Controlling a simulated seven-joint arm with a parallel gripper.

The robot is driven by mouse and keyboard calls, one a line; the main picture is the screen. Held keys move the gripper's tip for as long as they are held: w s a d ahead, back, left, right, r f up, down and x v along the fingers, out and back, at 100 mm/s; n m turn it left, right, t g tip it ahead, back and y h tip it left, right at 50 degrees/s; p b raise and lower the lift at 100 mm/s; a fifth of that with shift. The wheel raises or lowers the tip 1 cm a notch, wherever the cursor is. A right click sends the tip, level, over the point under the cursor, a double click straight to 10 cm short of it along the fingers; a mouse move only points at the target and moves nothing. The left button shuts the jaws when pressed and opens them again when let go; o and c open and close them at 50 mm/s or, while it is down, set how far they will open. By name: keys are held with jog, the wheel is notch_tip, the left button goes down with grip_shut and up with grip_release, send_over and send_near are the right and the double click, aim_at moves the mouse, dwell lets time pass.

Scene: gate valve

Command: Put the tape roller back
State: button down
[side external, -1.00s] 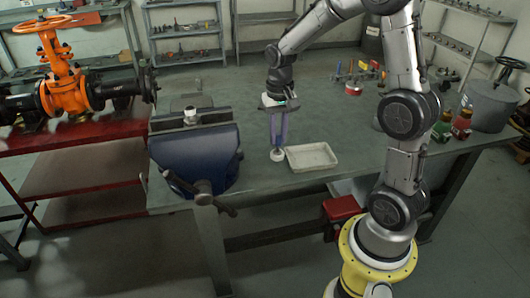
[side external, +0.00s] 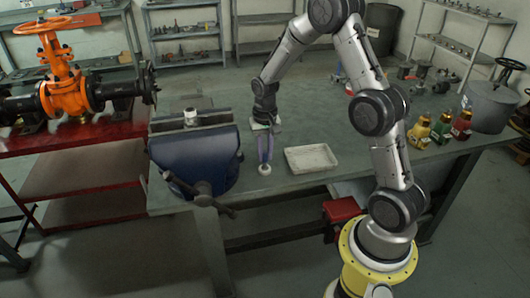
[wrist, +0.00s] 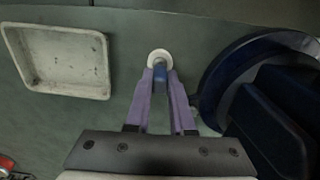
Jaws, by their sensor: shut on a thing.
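The tape roller, a small white disc (side external: 265,169), is at the tips of my gripper (side external: 265,159), between the vise and the tray near the bench's front edge. In the wrist view, the white round end of the tape roller (wrist: 160,57) shows just past the fingertips, with a blue part between them. My gripper's purple fingers (wrist: 161,82) are closed on this blue part and point down. I cannot tell whether the roller touches the bench top or hangs just above it.
A shallow, empty-looking white tray (side external: 311,158) lies to the right. A blue vise (side external: 193,160) stands close on the left, with a light metallic piece (side external: 190,116) on top. Coloured bottles (side external: 440,128) and a grey pot (side external: 490,105) are at the right end.

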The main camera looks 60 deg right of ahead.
jog(key=c, duration=0.8)
grip_release()
jog(key=shift+f, duration=0.15)
jog(key=s+a+r+n+t, duration=0.1)
jog(key=s+a+r, duration=0.15)
jog(key=r, duration=0.65)
jog(key=s+a+r+n, duration=0.1)
jog(key=s+a+r, duration=0.15)
jog(key=r, duration=0.65)
jog(key=s+a+r+n+t, duration=0.1)
jog(key=s+a+n, duration=0.1)
jog(key=s, duration=0.3)
jog(key=s+a+r+n+t, duration=0.1)
jog(key=s+a+n+t, duration=0.1)
jog(key=s+a, duration=0.2)
jog(key=s+a+r+n+t, duration=0.1)
jog(key=s+a+n, duration=0.2)
jog(key=s, duration=0.5)
jog(key=shift+a+t, duration=0.3)
jog(key=shift+a, duration=0.1)
